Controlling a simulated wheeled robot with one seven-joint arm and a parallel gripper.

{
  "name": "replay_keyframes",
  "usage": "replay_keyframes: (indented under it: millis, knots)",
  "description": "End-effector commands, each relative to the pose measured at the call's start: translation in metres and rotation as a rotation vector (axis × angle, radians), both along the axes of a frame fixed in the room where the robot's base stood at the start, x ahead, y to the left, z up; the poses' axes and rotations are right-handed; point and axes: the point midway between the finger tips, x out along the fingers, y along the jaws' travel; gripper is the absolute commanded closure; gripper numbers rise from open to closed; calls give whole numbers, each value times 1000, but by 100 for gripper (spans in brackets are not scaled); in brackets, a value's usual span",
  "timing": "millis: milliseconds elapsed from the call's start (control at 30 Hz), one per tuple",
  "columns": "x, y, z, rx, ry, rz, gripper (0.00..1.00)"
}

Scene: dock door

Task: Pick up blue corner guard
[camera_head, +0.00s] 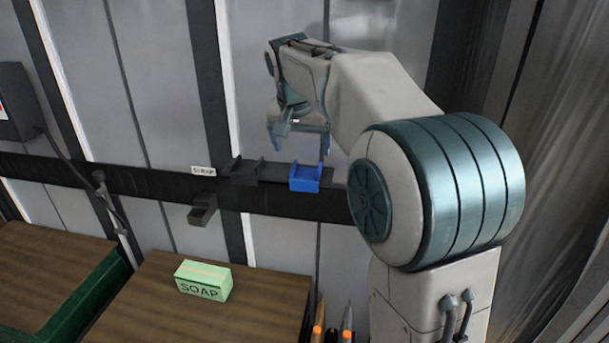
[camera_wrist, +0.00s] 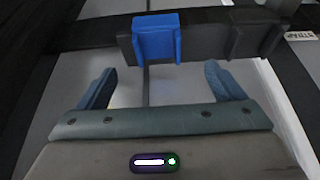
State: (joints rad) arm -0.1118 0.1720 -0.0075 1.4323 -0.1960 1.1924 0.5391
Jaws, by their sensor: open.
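The blue corner guard (camera_head: 305,178) sits at the right end of a dark holder on the black wall rail. In the wrist view the blue corner guard (camera_wrist: 157,38) is at the top, left of the centre, ahead of my fingers. My gripper (camera_head: 298,145) is just above the guard in the head view. In the wrist view my gripper (camera_wrist: 165,85) has its two blue-grey fingers wide apart, with nothing between them. The guard is apart from the fingers in the wrist view.
A dark holder (camera_head: 246,171) is left of the guard on the black rail (camera_head: 150,181), beside a small white label (camera_head: 203,171). A green soap box (camera_head: 203,280) lies on the wooden top (camera_head: 150,305). Pens (camera_head: 318,325) stand at its right edge.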

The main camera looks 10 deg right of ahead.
Motion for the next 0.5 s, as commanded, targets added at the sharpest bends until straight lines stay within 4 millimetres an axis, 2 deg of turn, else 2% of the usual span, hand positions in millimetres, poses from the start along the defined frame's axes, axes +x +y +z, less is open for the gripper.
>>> replay_keyframes:
  millis: [100, 333, 500]
  knots:
    - [6, -3, -17, 0, 2, 0, 11]
    - [12, -6, -31, 0, 2, 0, 11]
    - [23, -13, -53, -1, 3, -1, 11]
